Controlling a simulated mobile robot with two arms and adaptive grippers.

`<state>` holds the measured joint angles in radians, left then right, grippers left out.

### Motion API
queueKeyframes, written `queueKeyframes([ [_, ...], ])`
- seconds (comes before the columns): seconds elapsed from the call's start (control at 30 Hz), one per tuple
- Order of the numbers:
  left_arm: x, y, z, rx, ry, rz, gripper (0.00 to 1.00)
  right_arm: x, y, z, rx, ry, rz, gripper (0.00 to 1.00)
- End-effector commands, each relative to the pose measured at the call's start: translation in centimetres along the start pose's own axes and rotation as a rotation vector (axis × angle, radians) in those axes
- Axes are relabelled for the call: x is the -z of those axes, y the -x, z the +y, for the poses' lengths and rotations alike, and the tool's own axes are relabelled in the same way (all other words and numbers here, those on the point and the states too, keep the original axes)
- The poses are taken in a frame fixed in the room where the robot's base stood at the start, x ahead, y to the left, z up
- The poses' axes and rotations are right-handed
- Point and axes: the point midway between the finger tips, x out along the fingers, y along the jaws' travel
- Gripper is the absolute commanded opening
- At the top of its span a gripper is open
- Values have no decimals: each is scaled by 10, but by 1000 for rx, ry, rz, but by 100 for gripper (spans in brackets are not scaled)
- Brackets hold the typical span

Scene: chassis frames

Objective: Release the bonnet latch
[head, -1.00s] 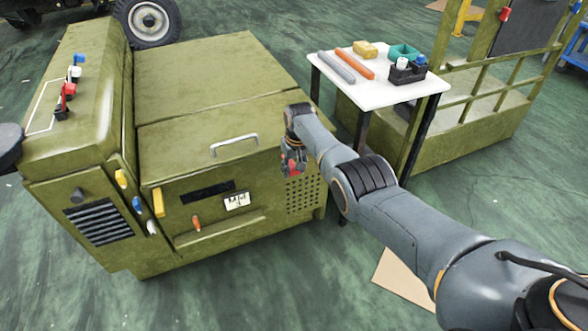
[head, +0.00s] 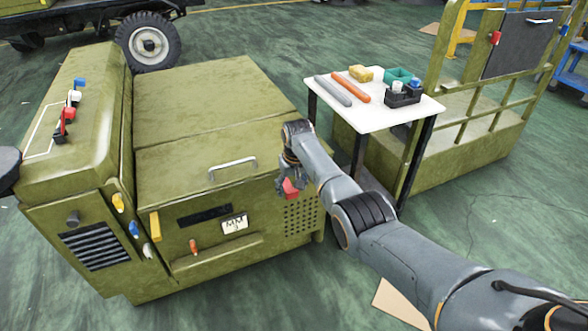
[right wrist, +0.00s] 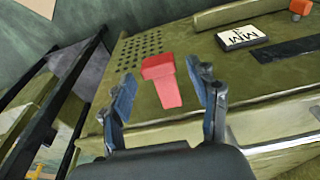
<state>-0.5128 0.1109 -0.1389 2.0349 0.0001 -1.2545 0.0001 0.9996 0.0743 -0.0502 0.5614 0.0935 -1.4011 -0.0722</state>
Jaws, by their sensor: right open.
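The red bonnet latch (head: 291,187) is on the front face of the green machine, near its right end. In the right wrist view the latch (right wrist: 162,82) is a broad-headed, tapering red piece. My right gripper (right wrist: 161,76) is open, with one finger on each side of the latch and a visible gap on both sides. I cannot tell how deep the fingers reach. In the head view my right gripper (head: 290,180) partly covers the latch. The green bonnet (head: 205,145) lies closed, with a pale bar handle (head: 232,168) near its front edge. My left gripper is out of view.
Vent holes (head: 300,214) and a white label (head: 234,224) are beside the latch. The floor in front is mostly clear.

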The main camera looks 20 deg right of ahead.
Motion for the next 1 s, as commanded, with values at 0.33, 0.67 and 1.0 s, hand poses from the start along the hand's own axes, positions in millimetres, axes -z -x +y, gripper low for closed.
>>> queueKeyframes([
  [0.33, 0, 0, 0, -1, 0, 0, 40, 1, 66, 1, -1, -2, 4, 60],
  [0.67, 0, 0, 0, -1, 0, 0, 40, 0, 96, 1, 0, -1, 0, 60],
  [1.0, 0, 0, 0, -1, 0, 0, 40, 0, 96, 1, -1, -1, 0, 60],
])
